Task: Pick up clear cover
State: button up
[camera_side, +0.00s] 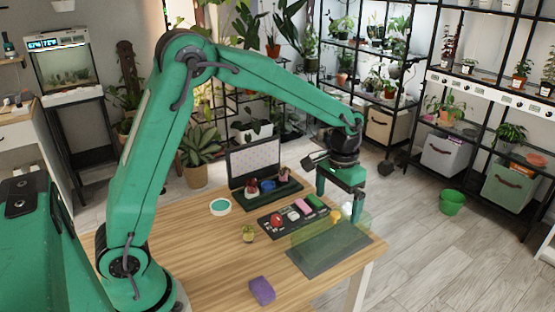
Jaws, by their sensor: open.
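The clear cover (312,234) is a see-through, yellow-green tinted box shape. It sits on or just over a dark grey mat (322,262) at the right end of the wooden table. My gripper (339,206) points down at the cover's back right part, with its two green fingers spread apart and nothing seen between them. The right finger overlaps the cover's edge in the picture; I cannot tell whether it touches. A yellow thing and a white thing show near the fingers, partly hidden.
A black tray (266,222) with several coloured pieces lies left of the cover. A dark stand with a pegboard (253,164) is behind it. The table's front left is clear.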

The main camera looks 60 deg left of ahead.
aim_at(335, 213)
jog(key=shift+f, duration=3.5)
jog(key=c, duration=0.9)
